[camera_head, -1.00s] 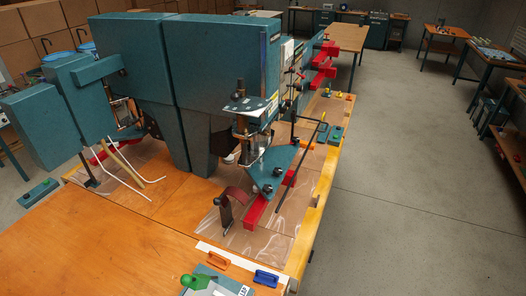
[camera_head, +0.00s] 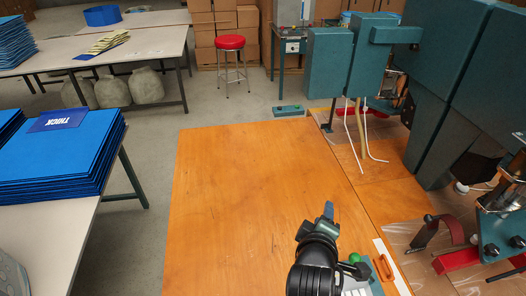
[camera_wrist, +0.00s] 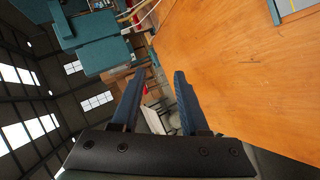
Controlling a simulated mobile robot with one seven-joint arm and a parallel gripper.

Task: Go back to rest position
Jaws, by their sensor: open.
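My gripper (camera_head: 328,211) shows in the head view above the right part of the wooden table (camera_head: 240,190), with my dark wrist below it. In the wrist view my gripper (camera_wrist: 152,78) has its two blue fingers apart with nothing between them. The wrist view is tilted, with the wooden table (camera_wrist: 240,70) on the right and the roof windows on the left. In the head view the fingers look small and partly overlap.
The green welding machine (camera_head: 440,80) stands at the right with white tubes in front. An orange handle (camera_head: 384,268) and a grey box with a green knob (camera_head: 357,258) lie close to my arm. Blue stacked sheets (camera_head: 60,160) lie on the left table. The wooden table's middle is bare.

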